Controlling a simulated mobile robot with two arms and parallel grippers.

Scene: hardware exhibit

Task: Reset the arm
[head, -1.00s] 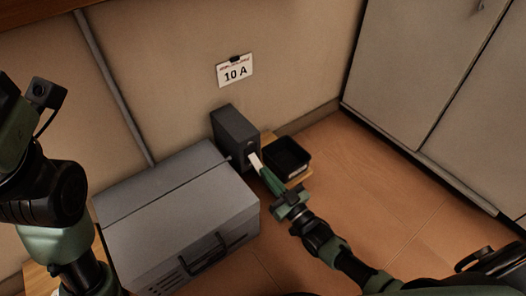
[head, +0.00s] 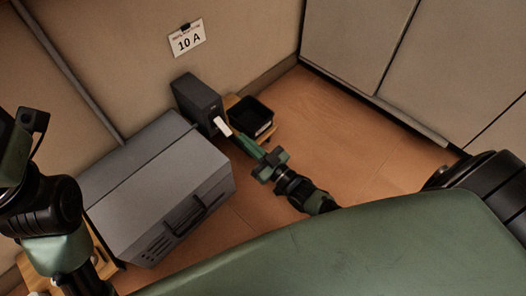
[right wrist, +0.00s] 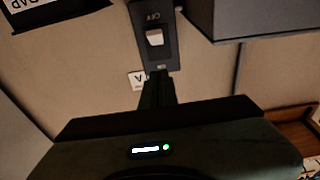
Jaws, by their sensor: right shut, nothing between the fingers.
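My right gripper (head: 248,145) reaches from the lower right to the front of a small dark upright box (head: 197,98). A white piece (head: 222,127) shows between its tip and the box; I cannot tell whether they touch. In the right wrist view my right gripper (right wrist: 157,78) is shut and empty, its dark fingers pointing at a dark panel (right wrist: 146,20) with a white rocker switch (right wrist: 155,38). A small white label marked V (right wrist: 137,80) is beside the fingertips. My left arm stands at the left of the head view, but its fingers are not visible.
A grey metal case (head: 160,185) with a handle stands left of my right gripper. A black open tray (head: 251,117) is right of the dark box. Grey cabinets (head: 400,60) stand right; wooden floor (head: 335,140) is clear between.

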